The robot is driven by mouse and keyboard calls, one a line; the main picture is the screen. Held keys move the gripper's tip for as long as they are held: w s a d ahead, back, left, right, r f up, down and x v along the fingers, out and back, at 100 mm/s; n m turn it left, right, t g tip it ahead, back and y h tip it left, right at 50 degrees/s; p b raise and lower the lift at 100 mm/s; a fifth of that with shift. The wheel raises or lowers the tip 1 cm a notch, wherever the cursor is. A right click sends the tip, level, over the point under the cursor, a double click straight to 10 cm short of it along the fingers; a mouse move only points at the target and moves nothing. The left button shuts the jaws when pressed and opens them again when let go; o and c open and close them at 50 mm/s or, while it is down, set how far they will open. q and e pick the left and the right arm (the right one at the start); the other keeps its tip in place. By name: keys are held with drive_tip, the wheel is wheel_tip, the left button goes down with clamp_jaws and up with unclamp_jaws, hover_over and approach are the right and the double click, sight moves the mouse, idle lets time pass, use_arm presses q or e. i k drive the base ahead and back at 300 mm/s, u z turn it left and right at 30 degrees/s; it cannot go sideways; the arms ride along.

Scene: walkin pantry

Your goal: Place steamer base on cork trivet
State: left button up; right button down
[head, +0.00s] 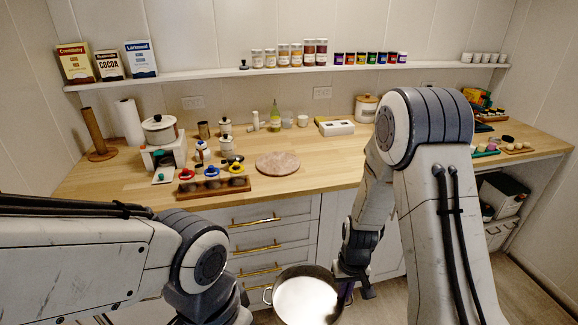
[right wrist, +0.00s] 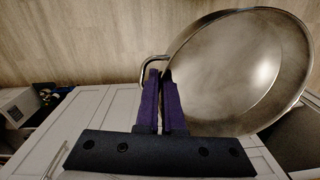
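The steamer base (head: 306,297) is a wide, round metal pan with a shiny inside. It hangs in front of the cabinets, below counter height, at the bottom of the head view. My right gripper (head: 347,288) is at its right side. In the right wrist view, the purple fingers of that gripper (right wrist: 161,90) are closed around a loop handle on the rim of the steamer base (right wrist: 235,70). The cork trivet (head: 278,164) looks like a flat, round, pinkish-brown disc, bare on the counter. My left arm shows at lower left, but its gripper is out of sight.
The wooden counter (head: 335,175) is clear right of the trivet. A dark wooden tray with round hollows (head: 214,187) lies left of it, near the front edge. A white pot (head: 159,129) stands further left. Bottles and a white box (head: 336,128) stand behind.

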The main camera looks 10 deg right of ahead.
sight(280, 161)
drive_tip(key=z, duration=1.55)
drive_tip(key=i, duration=1.25)
drive_tip(key=u, duration=2.25)
